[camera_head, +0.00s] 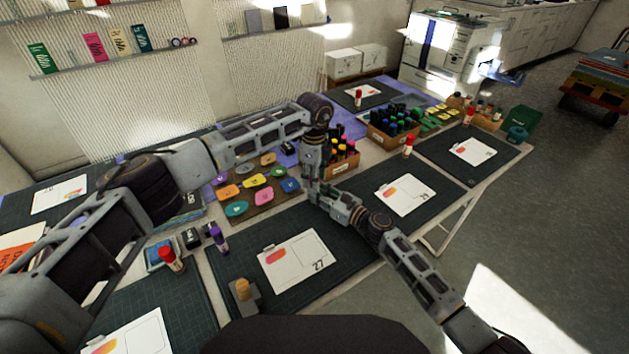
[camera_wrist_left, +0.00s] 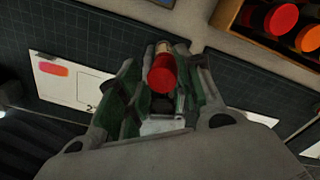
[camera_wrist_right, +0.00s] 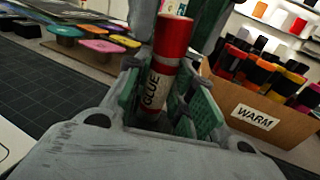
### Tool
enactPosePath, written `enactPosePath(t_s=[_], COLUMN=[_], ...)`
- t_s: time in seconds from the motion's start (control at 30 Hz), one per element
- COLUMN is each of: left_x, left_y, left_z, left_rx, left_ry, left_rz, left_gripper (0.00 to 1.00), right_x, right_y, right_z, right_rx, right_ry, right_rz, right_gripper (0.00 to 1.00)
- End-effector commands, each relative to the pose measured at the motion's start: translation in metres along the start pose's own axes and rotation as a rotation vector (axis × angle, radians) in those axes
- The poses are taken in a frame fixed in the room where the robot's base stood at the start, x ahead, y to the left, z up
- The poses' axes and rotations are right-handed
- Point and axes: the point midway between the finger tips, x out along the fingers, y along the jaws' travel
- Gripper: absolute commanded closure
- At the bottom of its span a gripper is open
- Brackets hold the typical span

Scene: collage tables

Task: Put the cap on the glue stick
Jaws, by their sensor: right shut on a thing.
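The glue stick (camera_wrist_right: 155,92), with a white GLUE label, stands slightly tilted in my right gripper (camera_wrist_right: 165,115), which is shut on its body. The red cap (camera_wrist_right: 173,38) sits at the stick's upper end, in line with it, and no gap shows between them. In the left wrist view the cap (camera_wrist_left: 161,76) lies between the fingers of my left gripper (camera_wrist_left: 165,95), with a narrow gap on each side, so that gripper looks open around it. In the head view my left gripper (camera_head: 313,172) is above my right gripper (camera_head: 335,200); the stick is hidden there.
Cutting mats (camera_head: 350,245) with white cards (camera_head: 293,262) lie beneath and around the grippers. A marker box labelled WARM (camera_wrist_right: 255,118) stands close by. Colored pads (camera_head: 256,181) lie on a board to the left. Another red-capped stick (camera_head: 170,258) and a purple one (camera_head: 217,238) stand front left.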

Motion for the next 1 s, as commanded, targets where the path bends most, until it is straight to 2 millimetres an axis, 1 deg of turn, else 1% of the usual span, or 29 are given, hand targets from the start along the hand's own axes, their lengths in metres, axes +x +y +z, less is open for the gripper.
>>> enactPosePath(t_s=[0.1, 0.37, 0.5, 0.53, 1.0], left_x=[-0.0081, -0.0104, -0.0107, -0.0107, -0.0086], left_y=[-0.0008, -0.0014, -0.0017, -0.0017, -0.0012], left_z=[-0.0006, -0.0011, -0.0013, -0.0014, -0.0019], left_rx=[0.001, 0.002, 0.002, 0.002, 0.003], left_ry=[0.001, 0.001, 0.002, 0.002, 0.002], left_rz=[-0.004, -0.007, -0.008, -0.008, -0.006], left_gripper=[0.65, 0.65, 0.83, 0.86, 0.86], right_x=[-0.0009, -0.0011, -0.0012, -0.0012, -0.0014], right_y=[0.0004, 0.0015, 0.0018, 0.0018, 0.0006], right_z=[-0.0025, -0.0043, -0.0047, -0.0048, -0.0046], right_rx=[0.001, 0.002, 0.002, 0.002, 0.002], right_ry=[0.004, 0.006, 0.007, 0.007, 0.007], right_rz=[0.000, 0.002, 0.002, 0.002, 0.000], right_gripper=[1.00, 1.00, 1.00, 1.00, 1.00])
